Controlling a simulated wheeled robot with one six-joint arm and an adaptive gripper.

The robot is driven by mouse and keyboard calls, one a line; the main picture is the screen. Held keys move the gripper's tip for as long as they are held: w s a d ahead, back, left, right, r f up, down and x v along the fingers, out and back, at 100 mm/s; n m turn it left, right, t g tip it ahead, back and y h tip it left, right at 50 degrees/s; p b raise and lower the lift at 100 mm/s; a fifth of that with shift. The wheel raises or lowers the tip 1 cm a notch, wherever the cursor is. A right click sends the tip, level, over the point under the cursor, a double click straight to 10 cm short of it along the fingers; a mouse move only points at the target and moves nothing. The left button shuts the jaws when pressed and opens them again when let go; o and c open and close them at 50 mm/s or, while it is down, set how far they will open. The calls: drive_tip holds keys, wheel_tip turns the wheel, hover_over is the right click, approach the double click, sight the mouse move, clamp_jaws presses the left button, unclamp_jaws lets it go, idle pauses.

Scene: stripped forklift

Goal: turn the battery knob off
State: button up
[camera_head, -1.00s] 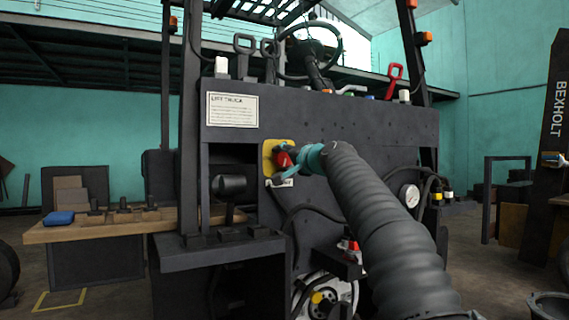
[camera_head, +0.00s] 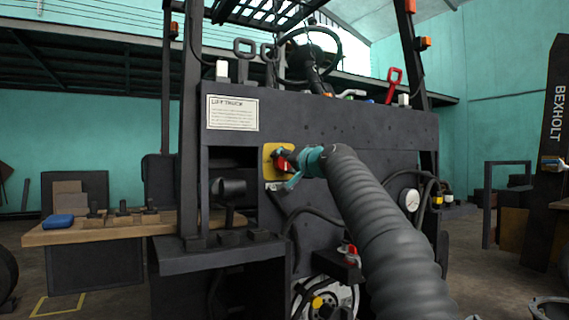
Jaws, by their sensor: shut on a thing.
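The battery knob (camera_head: 282,166) is red and sits on a yellow plate (camera_head: 268,151) on the dark rear panel of the forklift (camera_head: 330,125). My gripper (camera_head: 287,166), with teal fingers, reaches it from the right and is shut on the knob. The fingers hide part of the knob, and its exact angle is hard to tell. A small pale label shows just below the plate.
A white placard (camera_head: 232,112) is above left of the knob. A black lever (camera_head: 229,188) stands to its left, over a dark ledge. A wooden bench (camera_head: 110,227) is at the left. A round gauge (camera_head: 409,199) and hoses are at the right.

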drive_tip(key=o, duration=1.2)
drive_tip(key=shift+c, duration=0.2)
drive_tip(key=shift+s+d, duration=0.3)
drive_tip(key=shift+s, duration=0.15)
drive_tip(key=v, duration=1.1)
